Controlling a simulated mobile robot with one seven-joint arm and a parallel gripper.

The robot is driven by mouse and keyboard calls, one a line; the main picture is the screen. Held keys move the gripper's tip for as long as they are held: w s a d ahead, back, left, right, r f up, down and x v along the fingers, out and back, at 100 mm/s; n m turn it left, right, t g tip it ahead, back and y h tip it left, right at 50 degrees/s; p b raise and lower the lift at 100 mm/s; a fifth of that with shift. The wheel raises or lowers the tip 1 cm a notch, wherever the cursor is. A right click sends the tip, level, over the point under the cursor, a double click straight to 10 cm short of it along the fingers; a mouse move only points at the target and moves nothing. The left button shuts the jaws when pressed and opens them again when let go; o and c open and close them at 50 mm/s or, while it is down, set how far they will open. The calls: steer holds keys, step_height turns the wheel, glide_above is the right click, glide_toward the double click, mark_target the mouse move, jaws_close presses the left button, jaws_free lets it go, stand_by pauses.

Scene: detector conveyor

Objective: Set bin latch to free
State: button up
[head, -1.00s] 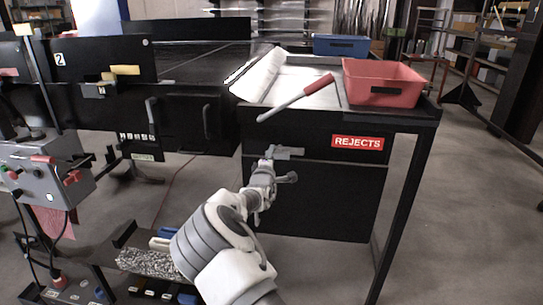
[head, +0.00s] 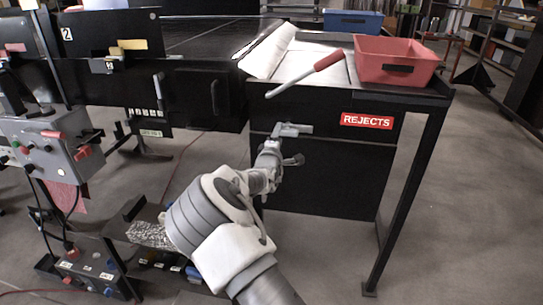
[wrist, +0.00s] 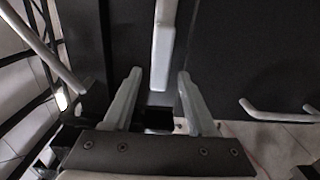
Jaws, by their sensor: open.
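The bin latch (head: 297,129) is a small grey bar lying about level on the black front panel, left of the REJECTS label. In the wrist view the latch (wrist: 162,45) is a pale bar coming down from the top, its near end between the fingers. My gripper (head: 274,143) is at the latch's left end in the head view and partly covers it. In the wrist view my gripper (wrist: 159,75) has its fingers apart, one on each side of the bar, with visible gaps. Contact cannot be told.
A grey control box (head: 52,145) stands left. A grey handle (wrist: 280,112) shows at the right of the wrist view. Floor at right is open.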

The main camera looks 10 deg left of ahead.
steer(key=s+p, duration=0.1)
steer(key=s, duration=1.3)
steer(key=shift+s+a, duration=0.25)
steer(key=shift+s, duration=0.15)
steer(key=s+d+r+m+g+p, duration=0.2)
steer(key=s+d+m+g+p, duration=0.15)
steer(key=d+m+g, duration=0.5)
steer(key=s+d+r+m+g+p, duration=0.1)
steer(key=s+d+r+m, duration=0.2)
steer(key=s, duration=0.7)
steer(key=s+d+r+m+g+p, duration=0.1)
steer(key=s+d+r+m+p, duration=0.1)
steer(key=s+d+r, duration=0.6)
steer(key=s+d+r+m+g+p, duration=0.2)
steer(key=s+d+r+m, duration=0.2)
steer(key=s, duration=0.9)
steer(key=shift+s+d+r+y, duration=0.35)
steer(key=shift+d+r, duration=0.4)
steer(key=shift+r, duration=0.9)
